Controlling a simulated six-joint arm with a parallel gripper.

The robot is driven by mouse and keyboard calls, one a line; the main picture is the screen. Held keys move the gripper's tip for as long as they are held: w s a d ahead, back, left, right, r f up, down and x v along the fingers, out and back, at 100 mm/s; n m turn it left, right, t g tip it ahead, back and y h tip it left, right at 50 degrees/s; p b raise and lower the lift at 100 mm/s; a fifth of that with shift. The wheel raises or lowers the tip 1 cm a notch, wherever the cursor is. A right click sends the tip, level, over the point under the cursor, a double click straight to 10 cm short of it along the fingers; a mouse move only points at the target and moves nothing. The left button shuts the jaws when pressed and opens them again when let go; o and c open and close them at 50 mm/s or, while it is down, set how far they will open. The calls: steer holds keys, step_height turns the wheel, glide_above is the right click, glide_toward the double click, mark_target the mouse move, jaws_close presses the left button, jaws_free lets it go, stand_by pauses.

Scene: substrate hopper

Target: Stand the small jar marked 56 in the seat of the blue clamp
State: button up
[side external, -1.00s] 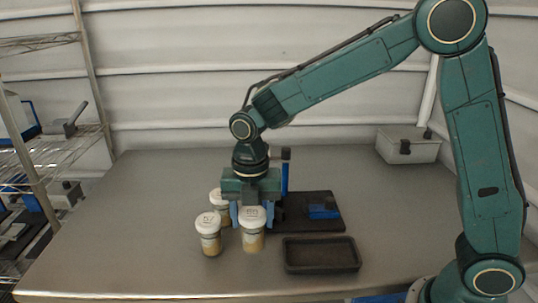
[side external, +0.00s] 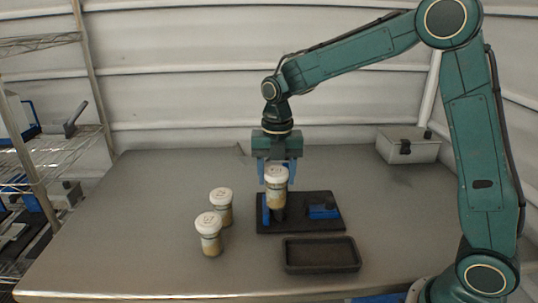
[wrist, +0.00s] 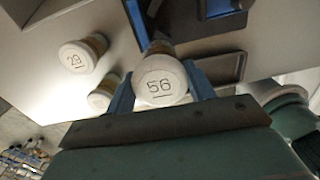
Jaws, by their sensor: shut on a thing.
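The small jar marked 56 (wrist: 160,82) has a white lid and a tan lower part. In the side view it (side external: 276,180) is upright between the fingers of my gripper (side external: 277,172). My gripper is shut on it and holds it above the left part of a black base plate (side external: 300,222). The blue clamp shows as a blue upright (side external: 265,208) at the plate's left and a blue block (side external: 322,211) at its right. The jar and gripper partly cover the area between them, so the seat is not clearly visible.
Two other white-lidded jars stand left of the plate, one behind (side external: 221,207) and one in front (side external: 209,237); one lid reads 29 (wrist: 77,57) in the wrist view. A dark empty tray (side external: 320,268) lies in front, and a grey box (side external: 408,150) stands at the back right.

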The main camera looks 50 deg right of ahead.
steer(key=d, duration=0.1)
steer(key=d+r, duration=0.1)
steer(key=d, duration=0.3)
steer(key=shift+w+d+r, duration=0.15)
steer(key=shift+d+r, duration=0.05)
steer(key=shift+r, duration=0.05)
steer(key=shift+f, duration=0.2)
steer(key=shift+f, duration=3.8)
steer(key=shift+f, duration=0.3)
steer(key=o, duration=0.9)
steer(key=shift+r, duration=0.1)
